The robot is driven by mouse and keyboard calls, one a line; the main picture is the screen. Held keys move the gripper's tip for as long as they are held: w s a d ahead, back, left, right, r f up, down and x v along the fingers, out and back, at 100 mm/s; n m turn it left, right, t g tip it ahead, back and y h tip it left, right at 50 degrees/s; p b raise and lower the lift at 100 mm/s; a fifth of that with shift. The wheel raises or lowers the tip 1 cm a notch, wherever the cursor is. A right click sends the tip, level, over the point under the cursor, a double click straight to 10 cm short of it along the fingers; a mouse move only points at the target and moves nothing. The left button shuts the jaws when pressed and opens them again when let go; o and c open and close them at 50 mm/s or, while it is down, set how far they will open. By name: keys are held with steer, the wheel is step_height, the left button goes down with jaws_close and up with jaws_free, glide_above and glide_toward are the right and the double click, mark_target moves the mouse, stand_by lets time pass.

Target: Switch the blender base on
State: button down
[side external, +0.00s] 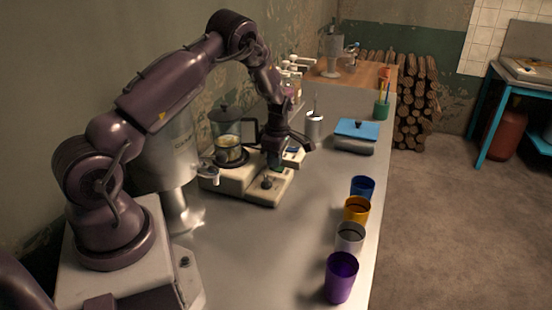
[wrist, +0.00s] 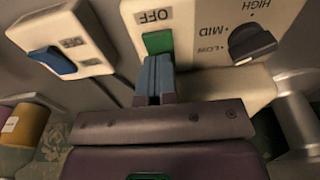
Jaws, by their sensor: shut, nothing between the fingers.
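A beige appliance base (side external: 235,180) stands on the counter, with a glass jug (side external: 230,135) on its dark round top. In the wrist view its panel shows a green switch (wrist: 158,42), an OFF label and a dark knob (wrist: 252,42) marked LOW, MID and HIGH. A second pale base (wrist: 85,20) beside it has a blue switch (wrist: 52,61) and its own OFF label; it partly shows behind my gripper (side external: 295,155).
Purple (side external: 341,280), white (side external: 349,238), orange (side external: 356,209) and blue (side external: 362,187) cups line the counter's right edge. A blue-topped box (side external: 355,132) and a metal canister (side external: 315,125) stand behind. The front middle of the counter is clear.

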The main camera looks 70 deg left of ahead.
steer(key=shift+s+a+f+t+h, duration=0.15)
steer(key=shift+s+f+t+h, duration=0.25)
steer(key=shift+t+h, duration=0.4)
steer(key=shift+s, duration=0.1)
steer(key=shift+w+d, duration=0.85)
steer(key=shift+d, duration=0.1)
step_height(320, 180, up, 9)
steer(key=s+a, duration=0.1)
steer(key=a, duration=0.1)
steer(key=shift+f, duration=0.2)
